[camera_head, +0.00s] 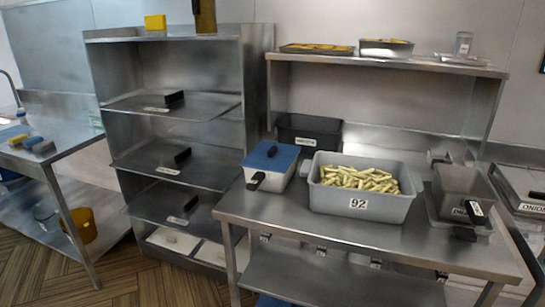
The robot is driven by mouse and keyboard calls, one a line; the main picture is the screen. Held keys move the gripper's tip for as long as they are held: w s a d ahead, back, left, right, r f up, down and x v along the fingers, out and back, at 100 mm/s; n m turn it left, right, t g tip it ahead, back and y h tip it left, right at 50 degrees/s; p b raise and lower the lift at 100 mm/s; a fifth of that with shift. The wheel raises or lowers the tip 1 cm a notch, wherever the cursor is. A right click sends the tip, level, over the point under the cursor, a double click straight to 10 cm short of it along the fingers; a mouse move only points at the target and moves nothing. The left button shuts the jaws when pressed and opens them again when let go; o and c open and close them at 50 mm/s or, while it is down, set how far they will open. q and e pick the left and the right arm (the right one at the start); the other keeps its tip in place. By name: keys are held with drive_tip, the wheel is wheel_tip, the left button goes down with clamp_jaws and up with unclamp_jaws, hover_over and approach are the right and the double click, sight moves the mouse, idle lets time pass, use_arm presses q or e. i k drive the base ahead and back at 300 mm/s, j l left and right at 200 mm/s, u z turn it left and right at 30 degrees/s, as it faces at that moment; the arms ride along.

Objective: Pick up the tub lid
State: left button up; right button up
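A blue lid (272,155) lies on top of a small light tub (275,182) at the left end of the steel table. The tub has a black handle at its front. A grey tub (371,206) marked 92 stands to its right, without a lid, full of cut fries (360,179). Neither of my grippers shows in the head view.
The steel table (300,225) has a narrow bare strip along its front. A black container (308,130) stands behind the blue lid. Grey containers with black handles (464,194) stand at the right. A shelf rack (170,152) stands left, and an upper shelf (390,63) holds trays.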

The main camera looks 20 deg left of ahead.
sight(274, 157)
drive_tip(key=i+l+u, duration=0.65)
drive_tip(key=l+u, duration=0.2)
drive_tip(key=i+l+u, duration=0.25)
drive_tip(key=l, duration=0.15)
drive_tip(key=k, duration=0.1)
